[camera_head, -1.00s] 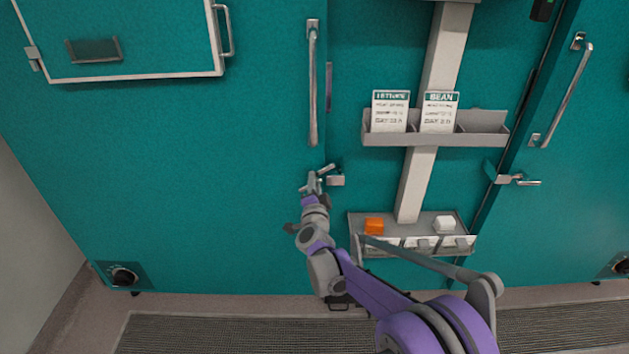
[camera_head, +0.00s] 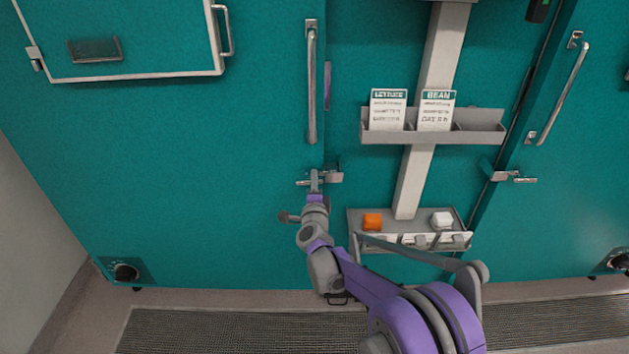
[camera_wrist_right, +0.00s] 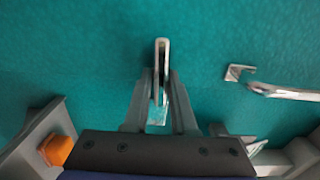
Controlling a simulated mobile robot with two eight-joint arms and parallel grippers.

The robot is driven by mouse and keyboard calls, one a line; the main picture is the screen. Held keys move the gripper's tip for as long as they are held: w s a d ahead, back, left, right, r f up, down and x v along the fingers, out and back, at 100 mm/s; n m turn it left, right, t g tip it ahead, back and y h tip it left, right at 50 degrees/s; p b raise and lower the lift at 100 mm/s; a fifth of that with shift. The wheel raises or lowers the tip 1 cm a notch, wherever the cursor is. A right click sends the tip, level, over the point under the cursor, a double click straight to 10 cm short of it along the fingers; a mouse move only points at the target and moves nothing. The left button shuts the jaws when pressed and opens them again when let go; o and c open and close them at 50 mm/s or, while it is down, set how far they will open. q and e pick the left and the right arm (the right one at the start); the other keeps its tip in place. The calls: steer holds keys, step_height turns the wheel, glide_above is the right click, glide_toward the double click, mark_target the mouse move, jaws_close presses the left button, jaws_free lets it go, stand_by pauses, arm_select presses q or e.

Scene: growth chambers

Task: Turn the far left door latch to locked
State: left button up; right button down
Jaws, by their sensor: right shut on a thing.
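The far left door (camera_head: 200,150) is a large teal panel. Its metal latch (camera_head: 333,177) sits at the door's right edge, below the long vertical handle. The latch lever lies about level, pointing left across the door. My right gripper (camera_head: 314,180) is at the lever. In the right wrist view my right gripper (camera_wrist_right: 160,95) is shut on the latch lever (camera_wrist_right: 162,55), which stands upright between the fingers. The fingers hide part of the lever. My left gripper is not in view.
The door's vertical handle (camera_head: 312,90) is just above the latch. To the right are a card rack (camera_head: 435,138) and a lower tray (camera_head: 360,215) holding an orange block (camera_head: 372,221) and a white piece (camera_head: 442,220). Another door latch (camera_head: 505,176) is farther right.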

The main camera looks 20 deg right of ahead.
steer(key=shift+a, duration=0.15)
stand_by(0.6)
steer(key=c, duration=0.8)
jaws_free()
steer(key=shift+o, duration=0.2)
steer(key=shift+s, duration=0.1)
steer(key=v, duration=1)
steer(key=shift+s+p, duration=0.25)
steer(key=shift+p, duration=0.05)
